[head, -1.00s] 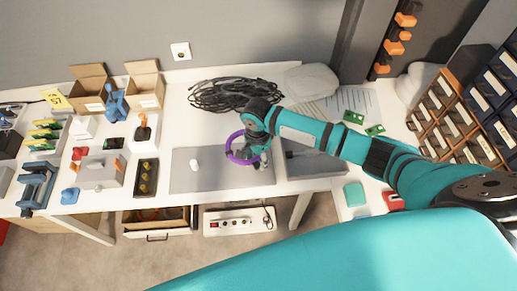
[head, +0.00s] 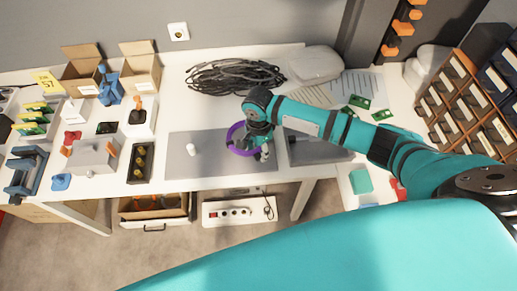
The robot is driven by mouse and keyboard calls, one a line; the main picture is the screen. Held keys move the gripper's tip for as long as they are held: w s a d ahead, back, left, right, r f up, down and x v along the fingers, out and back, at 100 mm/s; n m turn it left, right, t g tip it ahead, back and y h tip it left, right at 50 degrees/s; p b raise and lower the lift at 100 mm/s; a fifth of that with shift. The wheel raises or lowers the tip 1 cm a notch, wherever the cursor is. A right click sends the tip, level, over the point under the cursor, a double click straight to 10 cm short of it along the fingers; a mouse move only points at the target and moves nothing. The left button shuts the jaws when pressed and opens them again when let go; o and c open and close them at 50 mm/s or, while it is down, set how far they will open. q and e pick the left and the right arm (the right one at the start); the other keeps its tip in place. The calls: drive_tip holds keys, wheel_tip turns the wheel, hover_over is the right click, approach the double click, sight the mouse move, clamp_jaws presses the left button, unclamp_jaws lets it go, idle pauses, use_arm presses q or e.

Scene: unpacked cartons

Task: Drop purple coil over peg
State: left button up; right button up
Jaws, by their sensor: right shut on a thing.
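The purple coil (head: 231,134) is a thin ring over the right part of the grey mat (head: 180,172). My right gripper (head: 258,153) is shut on it at its right side; the fingers partly hide the coil. I cannot tell how high the coil is above the mat. The peg (head: 192,149) is a short, white, upright post on the mat, left of the coil and apart from it. Nothing is around the peg. My left gripper is not in view.
A bundle of black cable (head: 232,76) lies behind the mat. A dark tray with yellow parts (head: 140,162) stands left of the mat. A grey board (head: 318,150) lies to the right under my right arm. The mat between coil and peg is clear.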

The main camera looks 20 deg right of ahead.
drive_tip(key=shift+f, duration=0.1)
drive_tip(key=shift+f+b, duration=1)
drive_tip(key=shift+f, duration=1.6)
drive_tip(key=o, duration=1.4)
drive_tip(key=shift+c, duration=0.2)
drive_tip(key=shift+r, duration=0.1)
wheel_tip(320, 180, up, 12)
drive_tip(key=shift+f, duration=0.1)
